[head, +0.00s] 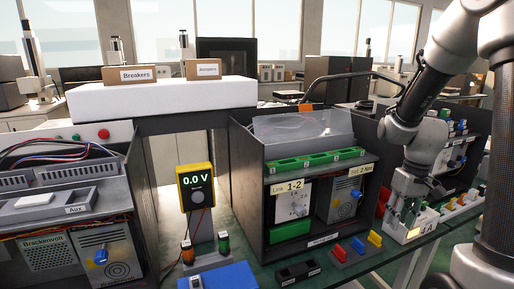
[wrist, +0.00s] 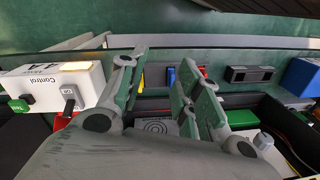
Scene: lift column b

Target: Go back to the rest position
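My gripper (head: 408,215) hangs at the right of the head view, low over the front of the bench, just above a white control box (head: 401,234) marked "4 A". In the wrist view my gripper (wrist: 163,68) has its two fingers spread apart, with nothing held between them. The white control box (wrist: 82,92) stands to the left of the fingers there, with a black switch and a green "Test" label. Whether a finger touches the box cannot be told.
An open cabinet (head: 250,190) with a "Link 1-2" panel stands left of my gripper. Red, blue and yellow pieces (head: 357,246) lie before it. A yellow meter (head: 196,187) reads 0.0 V. Another equipment rack (head: 60,215) is at left. A white shelf (head: 165,96) carries boxes.

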